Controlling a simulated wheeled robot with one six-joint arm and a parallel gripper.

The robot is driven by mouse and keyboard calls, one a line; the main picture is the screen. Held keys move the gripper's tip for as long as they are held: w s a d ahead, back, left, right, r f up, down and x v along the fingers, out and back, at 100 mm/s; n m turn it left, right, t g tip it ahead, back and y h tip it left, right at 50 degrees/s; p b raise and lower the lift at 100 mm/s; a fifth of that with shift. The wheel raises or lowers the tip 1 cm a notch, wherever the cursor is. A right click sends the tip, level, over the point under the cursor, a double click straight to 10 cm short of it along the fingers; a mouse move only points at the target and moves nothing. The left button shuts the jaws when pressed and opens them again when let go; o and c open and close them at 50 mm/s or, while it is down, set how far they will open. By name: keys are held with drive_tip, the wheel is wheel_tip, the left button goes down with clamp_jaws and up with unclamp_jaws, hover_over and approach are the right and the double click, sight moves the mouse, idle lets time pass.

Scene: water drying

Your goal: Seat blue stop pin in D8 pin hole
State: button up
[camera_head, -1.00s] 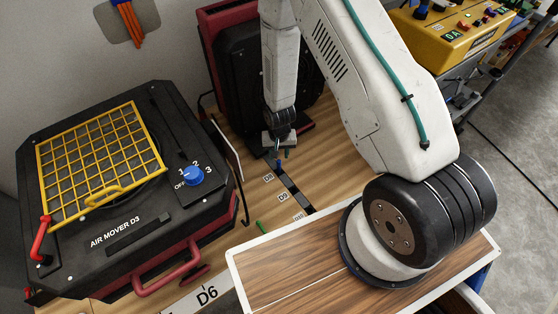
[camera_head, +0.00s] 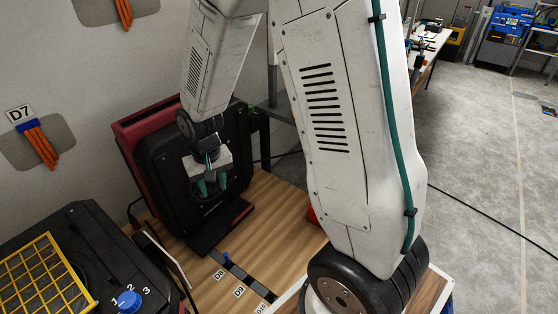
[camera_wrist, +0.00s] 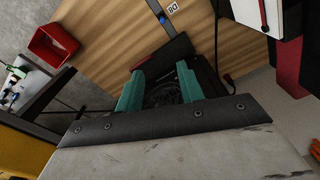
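The blue stop pin (camera_head: 226,258) stands upright at the far end of the dark strip (camera_head: 245,278) on the wooden bench, beside the D8 label (camera_head: 219,274). It looks to be in the D8 hole, but I cannot tell how deep it sits. The pin also shows near the top of the wrist view (camera_wrist: 162,18). My gripper (camera_head: 211,188) is raised above the bench, in front of the black machine and away from the pin. In the wrist view its teal fingers (camera_wrist: 160,88) are apart with nothing between them.
A black and red machine (camera_head: 185,170) stands at the back of the bench. The air mover with its yellow grille (camera_head: 40,285) is at the lower left. A red bin (camera_wrist: 52,46) shows in the wrist view. The bench between pin and machine is clear.

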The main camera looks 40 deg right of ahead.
drive_tip(key=s+d+r+n, duration=0.1)
drive_tip(key=s+r, duration=1.1)
drive_tip(key=r, duration=0.4)
drive_tip(key=s+r+n, duration=0.1)
drive_tip(key=s+r, duration=0.5)
drive_tip(key=s, duration=0.6)
drive_tip(key=shift+s+d+t, duration=0.25)
drive_tip(key=shift+d+t, duration=0.05)
drive_tip(key=shift+d, duration=0.1)
